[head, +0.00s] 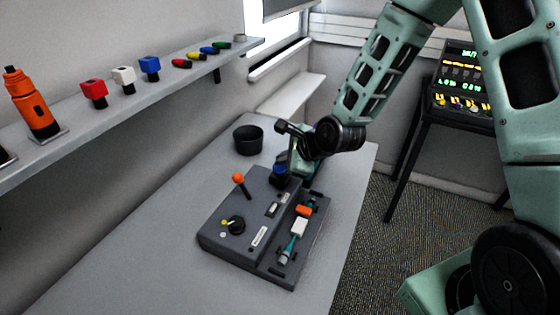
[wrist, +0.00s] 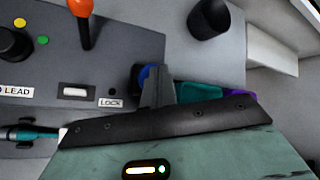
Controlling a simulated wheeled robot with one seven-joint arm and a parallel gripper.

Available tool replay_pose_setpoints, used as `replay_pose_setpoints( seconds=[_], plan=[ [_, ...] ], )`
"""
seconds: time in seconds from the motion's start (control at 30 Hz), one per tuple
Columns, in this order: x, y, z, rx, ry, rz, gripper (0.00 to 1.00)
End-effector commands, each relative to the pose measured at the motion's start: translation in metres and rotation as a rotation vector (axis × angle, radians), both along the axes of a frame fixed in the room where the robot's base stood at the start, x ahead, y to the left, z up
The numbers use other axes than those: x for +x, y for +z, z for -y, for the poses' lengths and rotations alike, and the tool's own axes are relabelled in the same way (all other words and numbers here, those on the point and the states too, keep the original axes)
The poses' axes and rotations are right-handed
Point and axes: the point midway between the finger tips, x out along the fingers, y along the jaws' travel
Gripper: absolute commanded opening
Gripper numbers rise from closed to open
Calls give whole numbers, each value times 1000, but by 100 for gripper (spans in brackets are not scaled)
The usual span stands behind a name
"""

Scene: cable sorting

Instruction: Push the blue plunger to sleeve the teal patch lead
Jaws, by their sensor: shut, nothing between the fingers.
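A dark grey fixture (head: 225,240) lies on the table. The blue plunger (head: 278,172) stands at its far end. The teal patch lead (head: 289,248) lies along the channel on the fixture's right side, and its end shows at the left of the wrist view (wrist: 38,133). My gripper (wrist: 158,74) is shut and empty, right beside the plunger. In the wrist view the fingers cover much of the plunger, leaving a blue edge (wrist: 143,76). I cannot tell whether they touch it.
An orange-knobbed lever (head: 238,178) rises from the fixture, near a black knob (head: 236,224). A black cup (head: 248,140) stands behind the fixture. A LOCK label (wrist: 110,103) sits near a white slider (wrist: 75,91). The table (head: 130,265) is clear to the left.

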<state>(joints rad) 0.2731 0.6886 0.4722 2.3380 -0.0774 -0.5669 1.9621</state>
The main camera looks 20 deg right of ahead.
Motion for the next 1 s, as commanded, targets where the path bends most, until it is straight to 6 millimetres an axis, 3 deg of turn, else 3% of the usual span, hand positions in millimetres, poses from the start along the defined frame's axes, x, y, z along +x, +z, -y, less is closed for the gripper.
replay_pose_setpoints(
  seconds=[0.37, 1.0],
  plan=[
    [0, 1, 1, 0, -1, -2, 0],
    [0, 34, 0, 0, -1, -2, 0]
  ],
)
